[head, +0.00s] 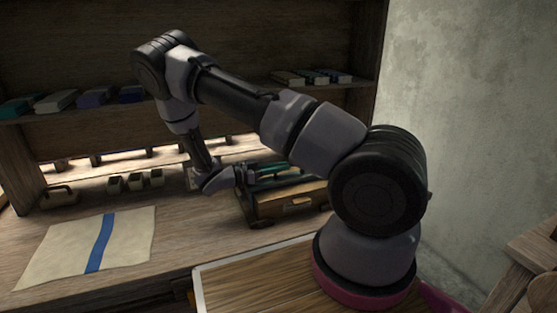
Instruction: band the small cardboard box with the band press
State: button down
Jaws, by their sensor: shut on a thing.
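The band press (245,209) stands on the bench at the middle of the head view, with a dark green frame and green bars on top. A brown box (291,203) with a small pale patch on its front sits in it; it looks like the small cardboard box. My gripper (246,175) is at the upper left of the press, its fingers level with the green bars. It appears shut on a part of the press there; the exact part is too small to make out. My arm hides the right end of the press.
A pale cloth (55,249) with a blue stripe (100,243) lies at the left. Several small blocks (133,182) and a handled block (58,195) stand behind it. A shelf (200,104) with folded cloths (77,99) runs above. Bare bench lies between cloth and press.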

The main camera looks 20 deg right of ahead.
jog(key=shift+s+f, duration=0.25)
jog(key=shift+f, duration=0.1)
jog(key=c, duration=0.8)
grip_release()
jog(key=shift+c, duration=0.2)
jog(key=shift+a, duration=0.1)
jog(key=shift+w+a, duration=0.1)
jog(key=shift+a, duration=0.25)
jog(key=a, duration=1)
